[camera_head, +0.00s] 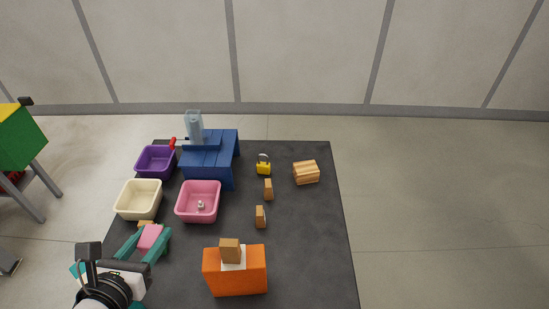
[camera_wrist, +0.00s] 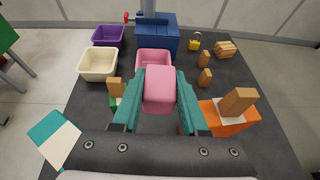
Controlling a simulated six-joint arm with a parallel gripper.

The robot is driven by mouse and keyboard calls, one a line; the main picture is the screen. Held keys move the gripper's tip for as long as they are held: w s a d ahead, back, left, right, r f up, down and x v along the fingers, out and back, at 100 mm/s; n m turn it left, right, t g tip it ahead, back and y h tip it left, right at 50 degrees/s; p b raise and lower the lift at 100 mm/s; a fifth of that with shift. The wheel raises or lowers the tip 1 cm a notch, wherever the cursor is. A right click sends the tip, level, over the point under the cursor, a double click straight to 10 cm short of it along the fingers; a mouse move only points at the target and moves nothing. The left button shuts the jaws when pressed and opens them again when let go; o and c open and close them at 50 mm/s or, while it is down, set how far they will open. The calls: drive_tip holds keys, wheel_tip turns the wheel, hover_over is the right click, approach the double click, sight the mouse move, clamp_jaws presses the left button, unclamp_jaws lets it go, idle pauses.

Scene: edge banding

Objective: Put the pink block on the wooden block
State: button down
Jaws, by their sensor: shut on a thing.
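The pink block (camera_head: 150,237) is held between the two teal fingers of my gripper (camera_head: 148,240), at the lower left of the head view. In the wrist view the pink block (camera_wrist: 160,88) fills the space between the fingertips, raised above the dark table. Several wooden blocks are in view. One (camera_wrist: 239,102) stands on a white patch on an orange block (camera_wrist: 219,123), right of my gripper. Another (camera_wrist: 115,86) is just left of my gripper, with green beneath it. Two more (camera_head: 268,189) (camera_head: 261,216) stand on the table. The pink block touches none of them visibly.
A pink bin (camera_head: 178,211) holding a small whitish object, a cream bin (camera_head: 120,206) and a purple bin (camera_head: 138,169) stand beyond my gripper. A blue box (camera_head: 232,178), yellow padlock (camera_head: 264,169) and wooden bundle (camera_head: 306,173) are farther back.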

drive_tip(key=w+d+m+h, duration=0.1)
drive_tip(key=w+d, duration=0.6)
drive_tip(key=w, duration=0.5)
drive_tip(key=w+d+m+h, duration=0.1)
drive_tip(key=w+d, duration=0.6)
drive_tip(key=w, duration=0.4)
drive_tip(key=w+d+m+g+h, duration=0.1)
drive_tip(key=w+d, duration=0.3)
drive_tip(key=d, duration=1)
drive_tip(key=w+d+m+h, duration=0.1)
drive_tip(key=w+d, duration=0.4)
drive_tip(key=d, duration=0.9)
hover_over(306, 167)
drive_tip(key=f, duration=1.2)
drive_tip(key=shift+d, duration=0.2)
drive_tip(key=f, duration=0.4)
drive_tip(key=shift+a+f, duration=0.15)
drive_tip(key=shift+a, duration=0.05)
drive_tip(key=shift+f, duration=0.15)
